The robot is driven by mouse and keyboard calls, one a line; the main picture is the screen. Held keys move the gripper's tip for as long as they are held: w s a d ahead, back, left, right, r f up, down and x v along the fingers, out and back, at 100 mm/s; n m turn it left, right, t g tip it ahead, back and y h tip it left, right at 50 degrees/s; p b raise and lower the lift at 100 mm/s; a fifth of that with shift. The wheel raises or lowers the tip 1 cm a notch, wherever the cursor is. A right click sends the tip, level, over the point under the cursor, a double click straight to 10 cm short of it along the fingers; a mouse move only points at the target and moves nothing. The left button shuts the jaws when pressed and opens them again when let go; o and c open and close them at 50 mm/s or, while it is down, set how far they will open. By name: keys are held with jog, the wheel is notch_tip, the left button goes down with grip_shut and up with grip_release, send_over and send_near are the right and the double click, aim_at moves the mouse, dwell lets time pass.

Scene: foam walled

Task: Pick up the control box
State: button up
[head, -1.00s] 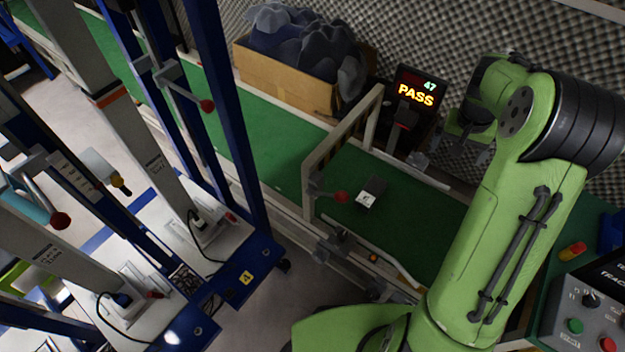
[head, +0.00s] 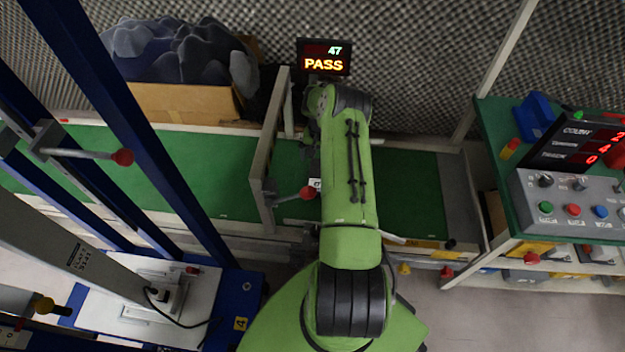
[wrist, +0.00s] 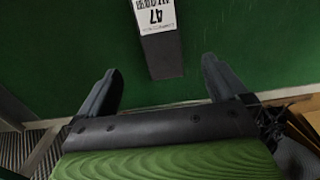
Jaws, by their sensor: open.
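The control box, a small dark block with a white label reading 47, lies on the green belt. In the wrist view the control box (wrist: 162,58) is at the top centre, its dark end pointing down the picture. In the head view only its white label (head: 314,184) shows beside my arm, which hides the rest. My gripper (wrist: 160,68) is open and empty. Its two fingers point towards the box, one on each side in the picture, with green belt showing between each finger and the box. The height gap cannot be told.
The green belt (head: 412,195) runs left to right. A pale frame (head: 262,165) with a red-knobbed lever stands just left of the box. A PASS display (head: 323,58) and a carton of grey foam (head: 180,103) are behind. A button panel (head: 575,205) stands at right.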

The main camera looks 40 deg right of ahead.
jog(key=b, duration=0.1)
send_over(318, 174)
notch_tip(318, 174, down, 6)
jog(key=shift+r, duration=0.15)
notch_tip(318, 174, down, 6)
jog(key=b, duration=0.2)
jog(key=shift+r+b, duration=0.25)
jog(key=shift+b, duration=0.15)
jog(key=shift+s+r, duration=0.1)
jog(key=shift+r, duration=0.05)
jog(key=c, duration=1.4)
notch_tip(318, 174, up, 10)
jog(key=p, duration=0.4)
